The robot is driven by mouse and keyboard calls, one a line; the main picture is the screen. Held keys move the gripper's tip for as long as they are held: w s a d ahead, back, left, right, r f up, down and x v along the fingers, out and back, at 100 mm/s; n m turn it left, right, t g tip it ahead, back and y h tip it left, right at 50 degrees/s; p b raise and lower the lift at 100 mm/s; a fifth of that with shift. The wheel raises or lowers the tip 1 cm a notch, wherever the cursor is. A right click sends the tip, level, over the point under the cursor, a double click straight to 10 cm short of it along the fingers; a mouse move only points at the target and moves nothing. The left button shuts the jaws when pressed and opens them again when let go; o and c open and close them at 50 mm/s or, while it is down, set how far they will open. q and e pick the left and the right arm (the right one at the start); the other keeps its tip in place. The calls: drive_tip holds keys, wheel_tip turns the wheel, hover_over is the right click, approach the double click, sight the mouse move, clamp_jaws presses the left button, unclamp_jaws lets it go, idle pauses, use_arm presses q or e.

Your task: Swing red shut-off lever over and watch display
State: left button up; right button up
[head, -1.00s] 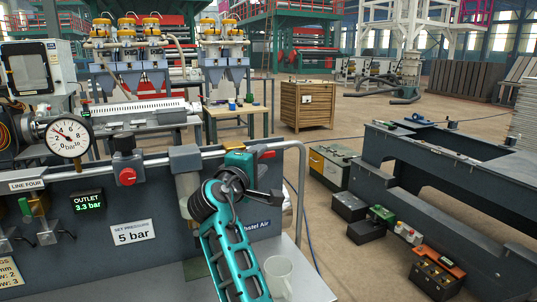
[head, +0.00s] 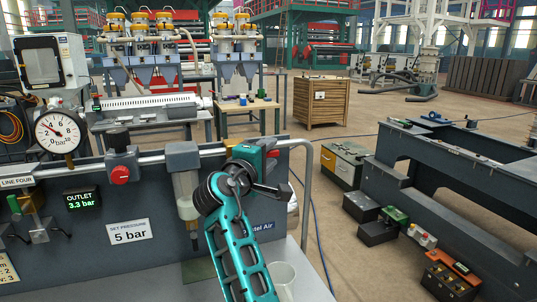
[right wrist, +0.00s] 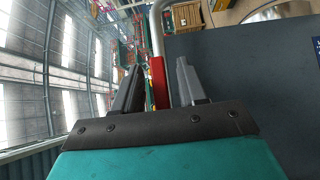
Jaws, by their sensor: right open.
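The red lever (head: 273,153) shows as a small red piece at the right end of the pipe along the panel top, partly hidden by my right gripper (head: 258,153). In the right wrist view the red lever (right wrist: 158,82) stands between the two grey fingers of my open right gripper (right wrist: 159,68). Gaps seem to show beside it, but contact cannot be told for sure. The outlet display (head: 81,200) on the panel reads 3.3 bar in green. My left gripper is out of view.
The floor right of the panel is partly open.

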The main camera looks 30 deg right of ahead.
drive_tip(key=shift+c, duration=0.3)
clamp_jaws()
idle(0.3)
